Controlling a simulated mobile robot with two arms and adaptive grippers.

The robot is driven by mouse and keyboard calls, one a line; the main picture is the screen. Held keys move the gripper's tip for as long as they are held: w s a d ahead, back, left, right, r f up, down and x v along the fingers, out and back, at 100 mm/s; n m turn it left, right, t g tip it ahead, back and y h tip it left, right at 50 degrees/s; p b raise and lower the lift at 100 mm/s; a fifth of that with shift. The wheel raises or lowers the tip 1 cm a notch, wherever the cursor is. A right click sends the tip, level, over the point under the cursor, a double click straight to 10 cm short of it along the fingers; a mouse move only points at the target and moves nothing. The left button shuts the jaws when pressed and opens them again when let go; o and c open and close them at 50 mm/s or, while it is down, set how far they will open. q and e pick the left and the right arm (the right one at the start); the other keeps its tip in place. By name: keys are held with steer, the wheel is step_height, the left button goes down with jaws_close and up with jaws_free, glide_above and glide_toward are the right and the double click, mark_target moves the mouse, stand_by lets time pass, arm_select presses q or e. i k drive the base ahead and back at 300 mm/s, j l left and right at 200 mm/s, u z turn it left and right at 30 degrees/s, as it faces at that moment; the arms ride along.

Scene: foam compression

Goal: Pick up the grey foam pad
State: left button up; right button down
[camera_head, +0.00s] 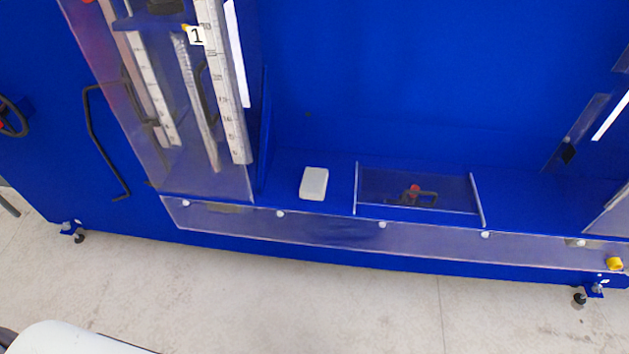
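The grey foam pad (313,184) is a small, light grey block in the head view. It lies on the blue shelf (283,172) of the large blue cabinet, a little left of the shelf's middle. Nothing covers it and no gripper is near it. Neither of my grippers shows. A white rounded shape, cut off at the bottom left, may be part of my own body.
A clear panel (270,222) runs along the shelf's front edge. A clear box (455,188) with a red and black part stands right of the pad. A clear case with rulers (225,80) stands left. Pale floor (300,310) lies open in front.

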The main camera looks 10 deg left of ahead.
mark_target(313, 186)
steer(key=z, duration=1.1)
steer(key=u, duration=1.45)
steer(key=i+j+z, duration=0.3)
steer(key=j, duration=0.3)
steer(key=i+j+z, duration=0.35)
steer(key=j, duration=0.4)
steer(key=i, duration=0.1)
